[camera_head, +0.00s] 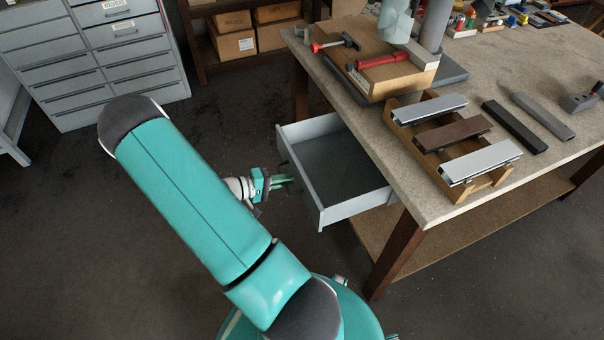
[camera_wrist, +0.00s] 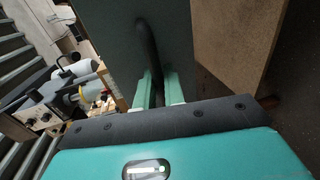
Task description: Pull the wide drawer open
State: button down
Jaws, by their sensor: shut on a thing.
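The wide drawer (camera_head: 355,206) is a grey, empty-looking box that stands well out from under the workbench (camera_head: 470,120). My gripper (camera_head: 286,181) is at the outer side of the drawer's front. In the wrist view, my gripper's green fingers (camera_wrist: 159,90) are shut on the dark bar handle (camera_wrist: 147,42) of the drawer. The grey-green drawer front (camera_wrist: 112,32) fills the upper middle of that view. In the head view, the handle is too small and dark to make out clearly.
A wooden rack (camera_head: 432,158) with several shutter profiles is on the bench above the drawer. A dark bench leg (camera_head: 398,252) and a lower shelf (camera_head: 490,215) are near the drawer's right side. A grey cabinet (camera_head: 100,60) stands far left. Floor between is clear.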

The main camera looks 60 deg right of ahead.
jog(key=shift+w+a, duration=0.45)
jog(key=shift+a, duration=0.05)
jog(key=c, duration=1.6)
grip_release()
jog(key=v, duration=1.3)
jog(key=shift+w+a+r, duration=0.1)
jog(key=shift+w+a, duration=0.15)
jog(key=shift+w, duration=0.05)
jog(key=shift+r, duration=0.1)
